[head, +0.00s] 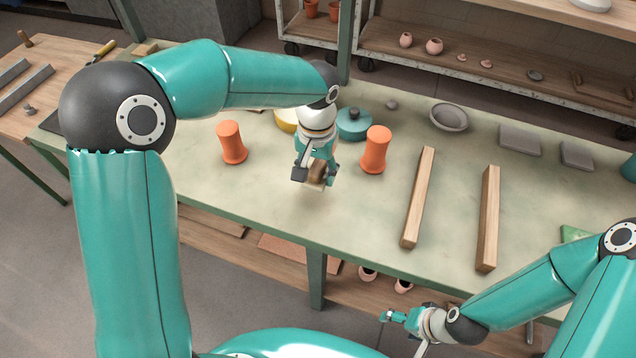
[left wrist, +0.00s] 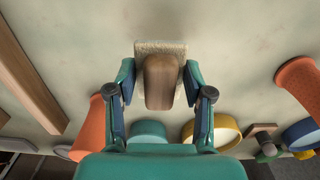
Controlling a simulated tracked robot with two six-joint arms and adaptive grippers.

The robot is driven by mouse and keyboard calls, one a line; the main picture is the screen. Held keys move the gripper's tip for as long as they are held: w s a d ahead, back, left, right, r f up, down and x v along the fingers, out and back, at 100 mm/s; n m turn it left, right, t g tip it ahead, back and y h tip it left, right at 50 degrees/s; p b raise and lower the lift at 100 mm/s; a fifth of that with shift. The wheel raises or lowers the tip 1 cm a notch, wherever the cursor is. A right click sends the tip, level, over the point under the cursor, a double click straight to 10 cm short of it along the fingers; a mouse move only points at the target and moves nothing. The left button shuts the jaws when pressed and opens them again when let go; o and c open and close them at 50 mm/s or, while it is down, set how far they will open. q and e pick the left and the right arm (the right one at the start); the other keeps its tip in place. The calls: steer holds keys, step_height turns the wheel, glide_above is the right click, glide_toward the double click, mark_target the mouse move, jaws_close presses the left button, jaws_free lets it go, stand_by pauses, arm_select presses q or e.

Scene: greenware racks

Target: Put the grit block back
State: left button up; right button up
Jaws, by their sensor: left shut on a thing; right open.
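The grit block (head: 318,172) has a rounded brown wooden grip (left wrist: 160,80) and a pale, rough pad (left wrist: 160,47). My left gripper (head: 313,177) is shut on it, one finger on each side of the grip in the left wrist view (left wrist: 158,92). The block is over the pale worktable (head: 280,210), between two orange waisted stands. Whether its pad touches the tabletop I cannot tell. My right gripper (head: 386,316) is open and empty, low in front of the table's near edge.
Orange stands (head: 232,143) (head: 375,150) flank the left gripper. Behind are a teal lidded pot (head: 354,125) and a yellow round thing (head: 286,119). Two wooden bars (head: 418,200) (head: 488,220), a grey bowl (head: 449,117) and grey slabs (head: 519,140) lie to the right.

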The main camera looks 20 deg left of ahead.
mark_target(317, 186)
arm_select(q)
steer(key=shift+f, duration=2.65)
steer(key=shift+f, duration=0.1)
steer(key=o, duration=1.1)
step_height(317, 186, up, 12)
steer(key=shift+r, duration=0.15)
